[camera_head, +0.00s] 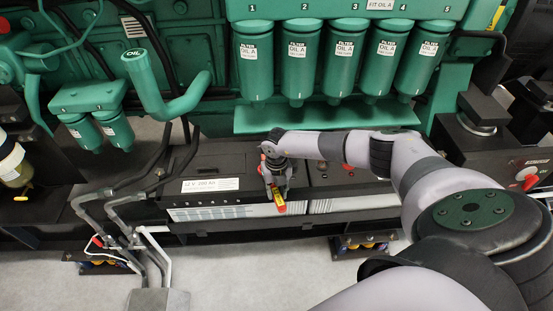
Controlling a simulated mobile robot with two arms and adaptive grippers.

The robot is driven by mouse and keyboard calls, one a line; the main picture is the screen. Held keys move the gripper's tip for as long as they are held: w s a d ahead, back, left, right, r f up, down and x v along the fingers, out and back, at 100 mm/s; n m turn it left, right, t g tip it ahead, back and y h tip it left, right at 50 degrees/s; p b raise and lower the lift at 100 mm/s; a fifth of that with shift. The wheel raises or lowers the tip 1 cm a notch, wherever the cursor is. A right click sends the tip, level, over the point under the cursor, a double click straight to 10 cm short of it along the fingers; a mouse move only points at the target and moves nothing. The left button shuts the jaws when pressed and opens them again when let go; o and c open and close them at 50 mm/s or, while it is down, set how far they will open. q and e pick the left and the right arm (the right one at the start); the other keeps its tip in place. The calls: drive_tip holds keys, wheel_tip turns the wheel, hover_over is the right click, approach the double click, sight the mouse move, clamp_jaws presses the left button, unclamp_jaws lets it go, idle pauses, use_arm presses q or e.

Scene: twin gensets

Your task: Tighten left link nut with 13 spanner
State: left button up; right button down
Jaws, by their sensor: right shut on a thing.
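My right gripper (277,186) reaches in from the right, pointing down over the front of the dark battery box (215,163). It is shut on a small tool with red and yellow parts (279,206), which looks like the spanner. The tool hangs in front of the pale front strip of the battery. Its size mark is too small to read, and its jaw end is hidden or too small to tell. A bit of red shows at the left side of the gripper. I cannot make out the left link nut. My left gripper is not in view.
Several green oil filters (299,70) hang above a green ledge (320,118) behind my arm. A green oil filler pipe (165,90) and grey pipes (120,215) stand at left. A red switch (529,180) is at right. The floor in front (260,270) is clear.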

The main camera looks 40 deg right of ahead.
drive_tip(key=shift+w+a+m, duration=0.25)
drive_tip(key=shift+a+m, duration=0.35)
drive_tip(key=shift+a, duration=0.15)
drive_tip(key=shift+w+a+m+p, duration=0.4)
drive_tip(key=shift+a+m, duration=0.2)
drive_tip(key=shift+a, duration=0.2)
drive_tip(key=shift+r, duration=0.1)
